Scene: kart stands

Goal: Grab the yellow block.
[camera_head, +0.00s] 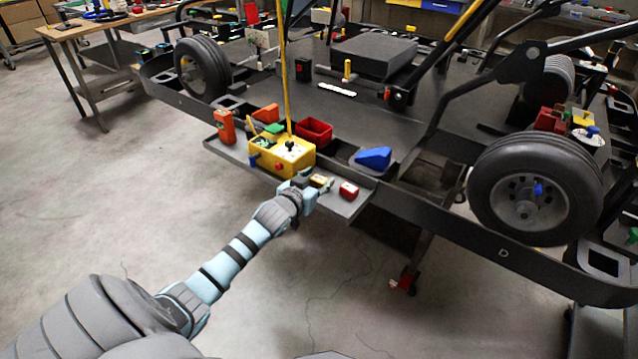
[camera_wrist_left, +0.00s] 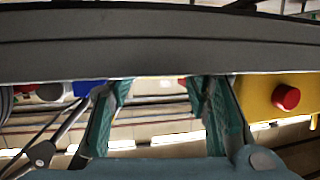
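A large yellow block-like box (camera_head: 267,157) with a red button and a yellow rod stands on the grey shelf at the kart's side. Its yellow face with the red button also shows at the right of the left wrist view (camera_wrist_left: 258,97), outside the fingers. A small block with a yellowish top (camera_head: 319,180) lies on the shelf near my left gripper; which of these is the yellow block I cannot tell. My left gripper (camera_head: 302,187) is at the shelf's front edge. In the left wrist view its teal fingers (camera_wrist_left: 160,92) are spread apart, with nothing visibly gripped. My right gripper is out of view.
A dark band (camera_wrist_left: 160,58), probably the shelf, crosses the wrist view. Floor in front is clear.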

